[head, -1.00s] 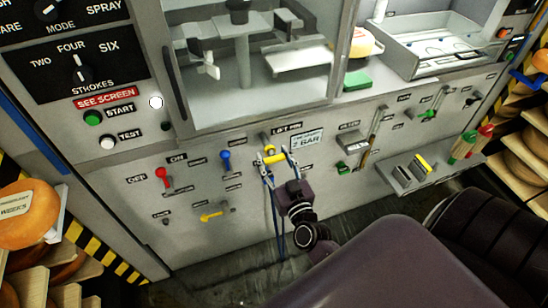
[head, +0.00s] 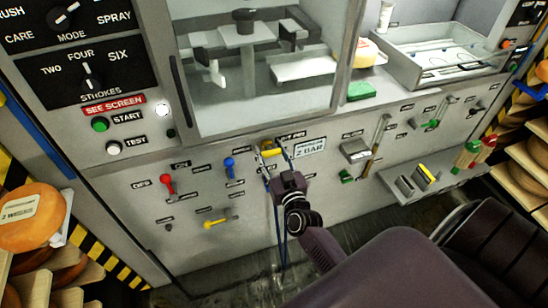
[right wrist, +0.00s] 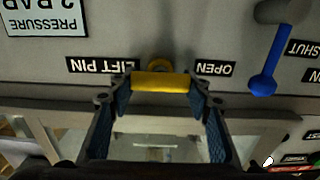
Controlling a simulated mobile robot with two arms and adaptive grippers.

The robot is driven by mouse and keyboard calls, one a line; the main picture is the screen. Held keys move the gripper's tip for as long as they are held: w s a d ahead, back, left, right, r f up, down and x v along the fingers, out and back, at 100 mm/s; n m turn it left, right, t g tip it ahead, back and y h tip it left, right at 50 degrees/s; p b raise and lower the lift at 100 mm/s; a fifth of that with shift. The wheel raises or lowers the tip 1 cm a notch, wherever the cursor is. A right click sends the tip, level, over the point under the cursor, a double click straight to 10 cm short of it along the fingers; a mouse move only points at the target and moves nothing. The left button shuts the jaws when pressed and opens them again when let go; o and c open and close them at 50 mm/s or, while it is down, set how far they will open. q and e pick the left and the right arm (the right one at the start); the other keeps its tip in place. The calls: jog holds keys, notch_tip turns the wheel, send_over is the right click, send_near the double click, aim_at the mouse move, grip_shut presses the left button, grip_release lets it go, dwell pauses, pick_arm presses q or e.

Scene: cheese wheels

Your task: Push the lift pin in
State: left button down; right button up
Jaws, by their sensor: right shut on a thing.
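The lift pin shows as a yellow bar (head: 272,152) low on the grey machine front, below the window. In the right wrist view the yellow bar (right wrist: 160,82) lies across between my fingertips, under the upside-down "LIFT PIN" label (right wrist: 102,66). A yellow ring (right wrist: 160,65) shows just behind it at the panel. My right gripper (head: 274,157) is shut on the bar, with a blue-padded finger at each end. How deep the pin sits is hidden by the bar and fingers. My left gripper is not in view.
A blue lever (head: 229,166), a red lever (head: 166,184) and a lower yellow lever (head: 217,222) are left of the pin. A "2 BAR" plate (head: 310,147) is at its right, then a grey handle (head: 378,138) and a small tray (head: 405,186). Cheese shelves flank the machine.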

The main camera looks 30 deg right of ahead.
jog(key=shift+w+r, duration=0.1)
jog(key=shift+r, duration=0.05)
jog(key=shift+c, duration=0.2)
jog(key=o, duration=1.7)
jog(key=shift+w, duration=0.15)
jog(key=shift+o, duration=0.2)
jog(key=v, duration=1.2)
jog(key=shift+d, duration=0.1)
